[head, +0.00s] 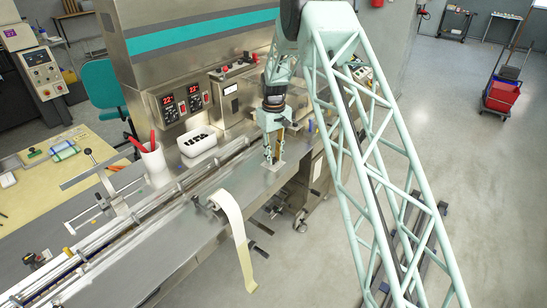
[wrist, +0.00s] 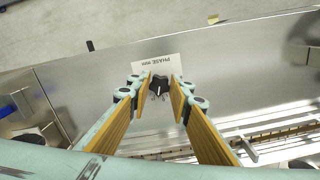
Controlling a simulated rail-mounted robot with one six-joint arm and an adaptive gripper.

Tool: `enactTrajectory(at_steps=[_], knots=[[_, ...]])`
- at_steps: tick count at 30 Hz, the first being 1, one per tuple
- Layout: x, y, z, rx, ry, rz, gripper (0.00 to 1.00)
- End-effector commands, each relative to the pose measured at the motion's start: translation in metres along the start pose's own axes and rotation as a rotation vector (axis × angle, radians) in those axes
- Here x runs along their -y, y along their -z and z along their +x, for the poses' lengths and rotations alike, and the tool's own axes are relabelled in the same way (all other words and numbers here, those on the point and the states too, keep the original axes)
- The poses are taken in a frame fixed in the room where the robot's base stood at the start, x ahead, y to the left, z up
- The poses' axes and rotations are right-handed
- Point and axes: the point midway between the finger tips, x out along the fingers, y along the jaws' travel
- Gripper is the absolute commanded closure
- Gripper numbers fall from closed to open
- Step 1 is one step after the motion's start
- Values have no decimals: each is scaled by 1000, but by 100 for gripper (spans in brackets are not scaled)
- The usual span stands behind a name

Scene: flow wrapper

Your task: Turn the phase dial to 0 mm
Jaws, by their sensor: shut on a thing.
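The phase dial (wrist: 160,84) is a small black knob on a pale plate (wrist: 170,67) marked "PHASE mm", which reads upside down in the wrist view. A light mark shows on the knob; the scale numbers are too small or hidden to read. My gripper (wrist: 161,88) has its two wooden-faced fingers on either side of the knob and is shut on it. In the head view my gripper (head: 273,156) points down at the plate (head: 275,166) on the steel deck. The dial itself is hidden there by the fingers.
A white bin (head: 197,147) of dark pieces and a white cup (head: 155,166) with red-handled tools stand left of my gripper. Red displays (head: 180,101) are on the machine front behind. A cream film strip (head: 233,225) hangs over the deck edge. The deck around the dial is mostly clear.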

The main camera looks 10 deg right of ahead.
Motion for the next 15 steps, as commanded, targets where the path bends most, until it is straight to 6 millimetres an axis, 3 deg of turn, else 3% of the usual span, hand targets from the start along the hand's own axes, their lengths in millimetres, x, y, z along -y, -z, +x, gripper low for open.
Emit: enactTrajectory(at_steps=[15], knots=[[-2,0,0,0,0,-295,92]])
